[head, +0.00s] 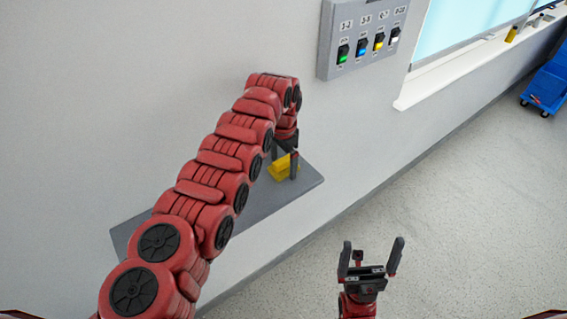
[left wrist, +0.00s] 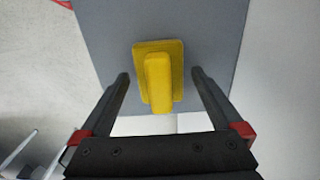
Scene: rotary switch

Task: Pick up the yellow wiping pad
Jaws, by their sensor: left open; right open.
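The yellow wiping pad (head: 279,169) lies on a grey wall shelf (head: 240,215) in the head view, partly hidden behind my left gripper. My left gripper (head: 285,168) is above the shelf, pointing down at the pad, with its fingers open. In the left wrist view the pad (left wrist: 158,75) shows a flat base with a raised grip. It appears ahead of and between the two open fingers (left wrist: 160,82); I cannot tell whether they touch it. My right gripper (head: 371,258) is open and empty, over the floor at the lower right of the head view.
A grey switch panel (head: 348,72) with several coloured switches is on the wall above the shelf. A whiteboard with a ledge (head: 440,80) is to the right. A blue cart (head: 548,85) stands far right. The floor between is clear.

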